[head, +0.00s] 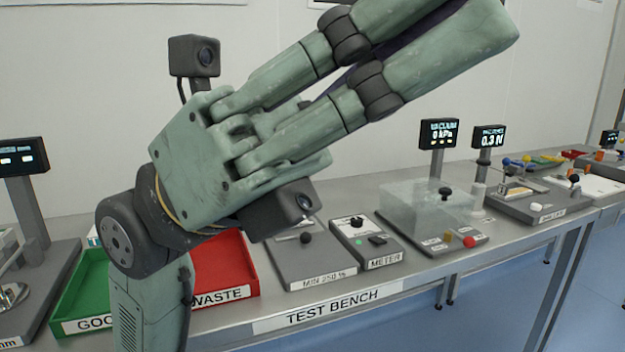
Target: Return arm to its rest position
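My gripper (468,14) is large in the upper middle of the head view, close to the camera. Its green fingers with dark joints point up and to the right, and the top edge of the picture cuts them off in part. Two fingers run side by side with a dark strip between them. I see nothing held, but whether the fingers are open or shut is unclear. The wrist and forearm come up from the bottom left and hide part of the bench. The gripper is in front of the wall, apparently above the bench.
The grey test bench (425,272) runs along the wall. On it are a green bin (85,293), a red waste bin (224,264), a meter (367,241), a clear vacuum box (415,208) and a display (439,134). Another display (25,157) stands at far left. Blue floor lies in front.

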